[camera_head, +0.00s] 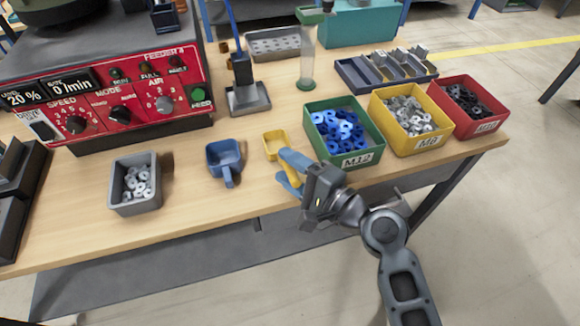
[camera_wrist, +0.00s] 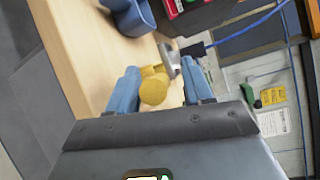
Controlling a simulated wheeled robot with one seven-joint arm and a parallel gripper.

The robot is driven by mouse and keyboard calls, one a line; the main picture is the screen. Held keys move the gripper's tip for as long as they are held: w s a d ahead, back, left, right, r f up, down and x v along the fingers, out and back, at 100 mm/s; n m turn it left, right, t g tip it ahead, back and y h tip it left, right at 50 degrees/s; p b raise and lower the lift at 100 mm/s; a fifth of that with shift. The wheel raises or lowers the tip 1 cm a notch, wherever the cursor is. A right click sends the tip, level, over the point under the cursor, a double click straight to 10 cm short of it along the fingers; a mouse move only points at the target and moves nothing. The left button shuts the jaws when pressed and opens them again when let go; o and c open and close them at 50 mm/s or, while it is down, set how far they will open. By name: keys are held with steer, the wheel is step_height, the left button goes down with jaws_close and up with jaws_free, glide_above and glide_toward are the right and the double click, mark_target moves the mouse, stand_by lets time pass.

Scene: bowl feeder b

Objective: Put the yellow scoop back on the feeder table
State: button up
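The yellow scoop (camera_head: 276,144) is near the table's front edge, between the blue scoop and the green bin. Its handle points toward my gripper (camera_head: 290,172). The gripper reaches in from the front right with its two blue fingers on either side of the handle. In the wrist view the rounded yellow handle end (camera_wrist: 153,90) lies between the fingers of my gripper (camera_wrist: 160,75), close to the left finger, with a gap at the right. The fingers look open. The feeder table (camera_head: 235,205) has a light wooden top. I cannot tell whether the scoop touches it.
A blue scoop (camera_head: 223,155) and a grey bin of metal parts (camera_head: 120,192) stand to the left. Green (camera_head: 369,153), yellow (camera_head: 425,143) and red (camera_head: 480,127) bins stand to the right. The red feeder panel (camera_head: 125,100) is behind left. Bare wood lies along the front edge.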

steer(key=b+v, duration=0.1)
steer(key=v, duration=1.1)
steer(key=shift+s, duration=0.1)
steer(key=s+d+f+n+h, duration=0.1)
steer(key=s+d+f+h, duration=0.15)
steer(key=s, duration=0.35)
steer(key=s+d+f+n+t+h, duration=0.1)
steer(key=s+d+f+h, duration=0.1)
steer(key=s+d+h, duration=0.25)
steer(key=s+d+f+n+h, duration=0.1)
steer(key=s+d+f+h, duration=0.15)
steer(key=s, duration=0.35)
steer(key=s+d+r+n+t+h, duration=0.2)
steer(key=s+r+n, duration=0.7)
steer(key=s+r, duration=0.3)
steer(key=shift+s+d+r+h, duration=0.25)
steer(key=shift+d+h, duration=0.1)
